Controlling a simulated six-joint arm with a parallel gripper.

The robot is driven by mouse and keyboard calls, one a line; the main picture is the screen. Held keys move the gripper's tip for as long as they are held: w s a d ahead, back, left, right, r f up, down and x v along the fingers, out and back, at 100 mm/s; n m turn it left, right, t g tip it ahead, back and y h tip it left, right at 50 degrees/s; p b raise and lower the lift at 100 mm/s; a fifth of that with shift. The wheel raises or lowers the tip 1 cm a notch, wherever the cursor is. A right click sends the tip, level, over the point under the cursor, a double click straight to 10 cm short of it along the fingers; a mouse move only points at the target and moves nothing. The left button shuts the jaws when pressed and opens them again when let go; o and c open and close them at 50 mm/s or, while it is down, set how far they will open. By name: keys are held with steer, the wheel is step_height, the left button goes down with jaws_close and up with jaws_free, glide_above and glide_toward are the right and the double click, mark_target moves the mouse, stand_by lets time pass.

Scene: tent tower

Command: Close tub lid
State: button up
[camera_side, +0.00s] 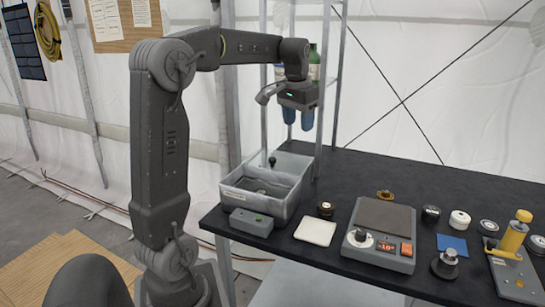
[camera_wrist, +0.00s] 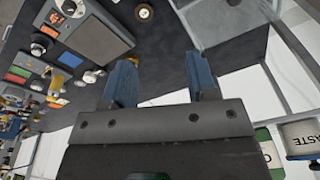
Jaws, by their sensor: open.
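The tub (camera_side: 229,200) is a grey, open-topped box at the left end of the black bench, with its inside visible from above. A dark knob on a short stem (camera_side: 272,160) shows near its back edge. Whether the pale panel there is the raised lid or the back wall, I cannot tell. My gripper (camera_side: 298,118) is open and empty, pointing down, above and to the right of the tub's back. In the wrist view its blue fingers (camera_wrist: 161,84) are spread with nothing between them. A grey surface (camera_wrist: 225,20) at the top right there may be part of the tub.
A metal shelf rack with bottles (camera_side: 314,65) stands close behind my gripper. A small grey box (camera_side: 251,222) sits before the tub. A white cloth (camera_side: 315,232), a scale (camera_side: 380,235) and several small knobs and jars occupy the bench to the right.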

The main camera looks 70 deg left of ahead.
steer(key=n+g+h, duration=0.1)
steer(key=n, duration=0.1)
glide_above(272, 158)
step_height(272, 158, down, 3)
step_height(272, 158, down, 14)
steer(key=shift+r, duration=0.15)
jaws_close()
